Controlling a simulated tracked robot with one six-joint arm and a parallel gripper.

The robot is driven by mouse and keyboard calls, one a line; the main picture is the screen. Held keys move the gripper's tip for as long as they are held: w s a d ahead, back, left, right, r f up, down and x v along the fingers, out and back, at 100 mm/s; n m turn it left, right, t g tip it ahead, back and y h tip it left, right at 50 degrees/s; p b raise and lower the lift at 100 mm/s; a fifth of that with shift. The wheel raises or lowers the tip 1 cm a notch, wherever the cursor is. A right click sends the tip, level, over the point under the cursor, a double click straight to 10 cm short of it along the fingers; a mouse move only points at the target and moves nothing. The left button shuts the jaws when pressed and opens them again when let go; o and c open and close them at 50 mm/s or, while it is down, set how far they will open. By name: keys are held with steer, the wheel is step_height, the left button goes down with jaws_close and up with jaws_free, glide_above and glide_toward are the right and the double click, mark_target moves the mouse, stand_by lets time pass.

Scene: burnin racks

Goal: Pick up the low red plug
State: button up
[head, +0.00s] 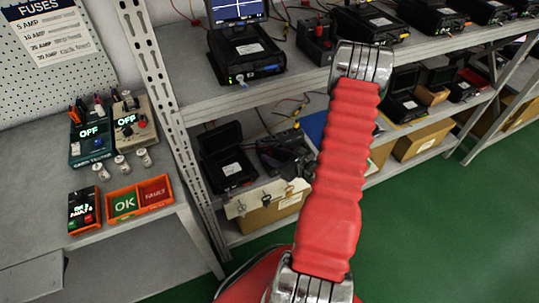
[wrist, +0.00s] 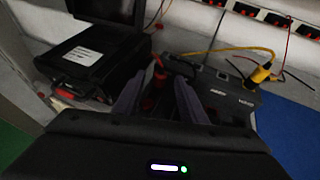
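In the wrist view, a small red plug (wrist: 158,71) shows between and just beyond my two purple-grey fingertips, at the left end of a dark device. My gripper (wrist: 158,88) is open, with a clear gap between its fingers. More red shows lower in that gap, but it is too dark to tell what it is. I cannot tell whether either finger touches the plug. In the head view my red arm covers part of the lower shelf, and I cannot make out the red plug or the fingertips clearly.
An open black case (wrist: 97,57) stands close left of my fingers. The dark device (wrist: 222,88) lies to the right, with a yellow connector (wrist: 262,74) and cable behind it. A power strip (wrist: 272,17) runs along the back. The lower shelf (head: 250,232) is crowded.

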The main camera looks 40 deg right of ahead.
steer(key=shift+c, duration=0.3)
steer(key=c, duration=0.9)
steer(key=shift+r, duration=0.1)
step_height(320, 180, up, 10)
stand_by(0.5)
stand_by(0.5)
